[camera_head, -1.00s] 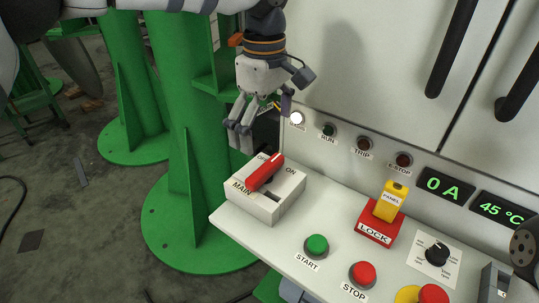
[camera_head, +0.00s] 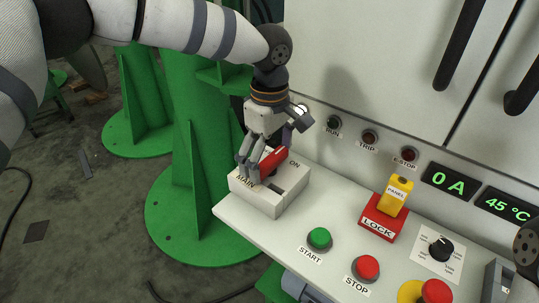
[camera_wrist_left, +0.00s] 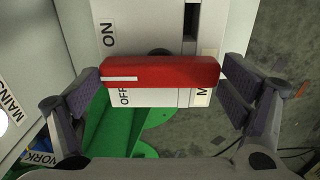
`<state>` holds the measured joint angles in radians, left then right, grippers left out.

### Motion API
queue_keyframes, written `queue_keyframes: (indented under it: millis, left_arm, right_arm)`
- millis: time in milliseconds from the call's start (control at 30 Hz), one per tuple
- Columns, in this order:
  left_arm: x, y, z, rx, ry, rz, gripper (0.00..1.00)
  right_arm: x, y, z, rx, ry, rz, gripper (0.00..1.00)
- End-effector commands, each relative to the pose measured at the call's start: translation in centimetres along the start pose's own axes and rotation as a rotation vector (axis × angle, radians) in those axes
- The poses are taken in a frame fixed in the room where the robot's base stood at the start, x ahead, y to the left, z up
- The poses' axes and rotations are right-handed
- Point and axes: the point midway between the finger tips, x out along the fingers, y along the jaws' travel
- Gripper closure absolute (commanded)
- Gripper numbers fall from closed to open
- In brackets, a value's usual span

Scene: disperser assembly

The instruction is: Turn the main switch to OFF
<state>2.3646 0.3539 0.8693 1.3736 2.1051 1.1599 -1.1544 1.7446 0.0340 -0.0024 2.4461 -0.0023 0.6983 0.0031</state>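The main switch (camera_head: 272,197) is a white box at the panel's left corner, with a red handle and MAIN and ON labels. The red handle (camera_head: 274,161) also shows in the left wrist view (camera_wrist_left: 160,72), lying across the picture beside the OFF label (camera_wrist_left: 125,97); the ON label (camera_wrist_left: 109,34) is farther off. My left gripper (camera_head: 248,172) is at the handle. In the wrist view its two fingers (camera_wrist_left: 160,88) are spread, one near each end of the handle, with small gaps seeming to remain. In the head view the gripper hides the OFF label.
To the right are the START button (camera_head: 319,238), STOP button (camera_head: 367,268), yellow PANEL key piece in the red LOCK block (camera_head: 381,224) and a black knob (camera_head: 440,248). The cabinet wall with lamps and displays (camera_head: 450,182) rises behind. Green columns (camera_head: 190,160) stand left.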

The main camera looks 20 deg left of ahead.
Motion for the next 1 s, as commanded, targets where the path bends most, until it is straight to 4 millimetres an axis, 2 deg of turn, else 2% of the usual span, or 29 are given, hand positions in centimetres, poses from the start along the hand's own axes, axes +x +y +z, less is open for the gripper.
queue_keyframes:
  millis: [367, 1000]
  left_arm:
    - [-0.2, 0.0, 0.0, -0.106, 0.000, 0.000, 0.36]
    - [-0.2, -0.1, 0.0, -0.687, 0.001, 0.000, 0.36]
  right_arm:
    - [-0.9, 0.0, -0.3, 0.000, 0.021, -0.001, 1.00]
    - [-4.1, -0.1, -1.6, 0.002, 0.100, -0.005, 1.00]
